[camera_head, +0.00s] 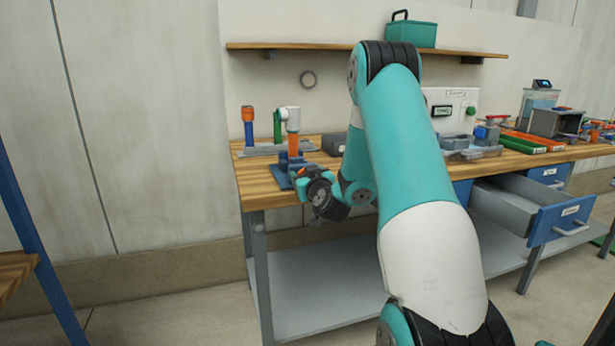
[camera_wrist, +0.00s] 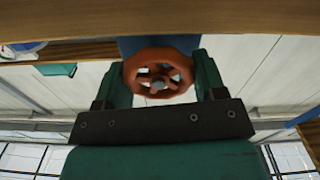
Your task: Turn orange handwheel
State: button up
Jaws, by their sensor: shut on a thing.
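The orange handwheel (camera_wrist: 158,76) fills the upper middle of the wrist view, a spoked ring facing the camera. My gripper (camera_wrist: 160,85) has one green finger at each side of the wheel's rim and is shut on it. In the head view my gripper (camera_head: 297,172) is at the front left of the workbench, by a blue fixture (camera_head: 283,172). Only a small bit of orange (camera_head: 297,172) shows there; my wrist hides most of the wheel.
The wooden workbench (camera_head: 262,187) has its front edge close to my wrist. An open drawer (camera_head: 530,212) juts out at right. A shelf (camera_head: 300,46) runs above.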

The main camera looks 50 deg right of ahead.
jog(key=m, duration=0.4)
jog(key=shift+d, duration=0.15)
jog(key=o, duration=0.9)
jog(key=shift+s, duration=0.1)
jog(key=shift+b, duration=0.3)
jog(key=b+v, duration=1.7)
jog(key=b, duration=0.2)
jog(key=shift+s+b, duration=0.2)
jog(key=shift+b, duration=0.15)
